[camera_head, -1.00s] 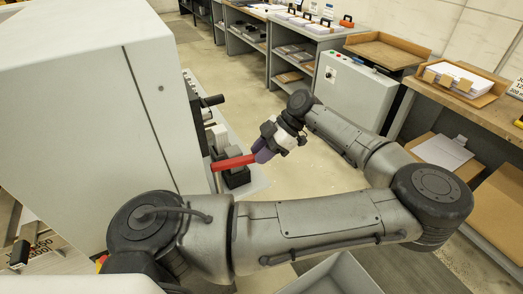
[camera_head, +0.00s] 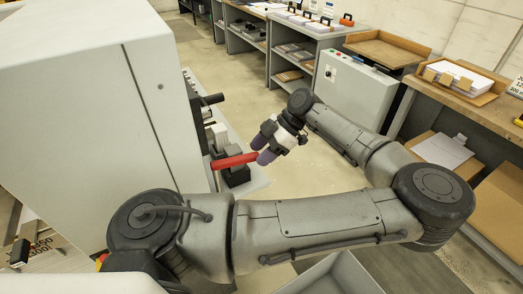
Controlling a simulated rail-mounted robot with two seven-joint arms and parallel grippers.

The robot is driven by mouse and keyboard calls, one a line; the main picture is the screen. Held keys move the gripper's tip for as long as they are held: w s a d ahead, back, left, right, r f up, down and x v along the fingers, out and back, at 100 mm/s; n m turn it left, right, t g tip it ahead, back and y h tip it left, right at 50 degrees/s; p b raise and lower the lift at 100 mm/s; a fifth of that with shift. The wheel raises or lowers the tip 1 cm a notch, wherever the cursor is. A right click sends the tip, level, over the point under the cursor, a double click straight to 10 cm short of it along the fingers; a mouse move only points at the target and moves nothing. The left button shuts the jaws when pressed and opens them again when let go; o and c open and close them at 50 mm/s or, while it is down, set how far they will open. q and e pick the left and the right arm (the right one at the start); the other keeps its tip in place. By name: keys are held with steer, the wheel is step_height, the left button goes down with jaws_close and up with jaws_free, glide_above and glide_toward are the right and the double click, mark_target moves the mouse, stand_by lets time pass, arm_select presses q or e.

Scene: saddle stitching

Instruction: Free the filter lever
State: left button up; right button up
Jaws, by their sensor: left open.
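The filter lever appears to be the red bar (camera_head: 233,162) that sticks out from the side of the large grey machine (camera_head: 75,110). My left gripper (camera_head: 263,150) is at the right end of the red bar, with its two purple fingertips apart. One fingertip is above the bar's end and the other is beside or below it. Whether they touch the bar cannot be told. The bar's left end meets a dark and grey block (camera_head: 236,177) on the machine's side. My right gripper is not in view.
A black handle (camera_head: 212,99) juts from the machine above the red bar. A grey control cabinet (camera_head: 352,92) stands behind my arm. Shelving and a workbench with paper trays (camera_head: 459,82) line the back and right. A grey bin (camera_head: 335,278) is at the bottom. Floor beyond my gripper is clear.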

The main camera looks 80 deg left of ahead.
arm_select(q)
steer(key=p+v, duration=0.2)
steer(key=v, duration=1.1)
steer(key=shift+w+r, duration=0.25)
steer(key=shift+r, duration=0.05)
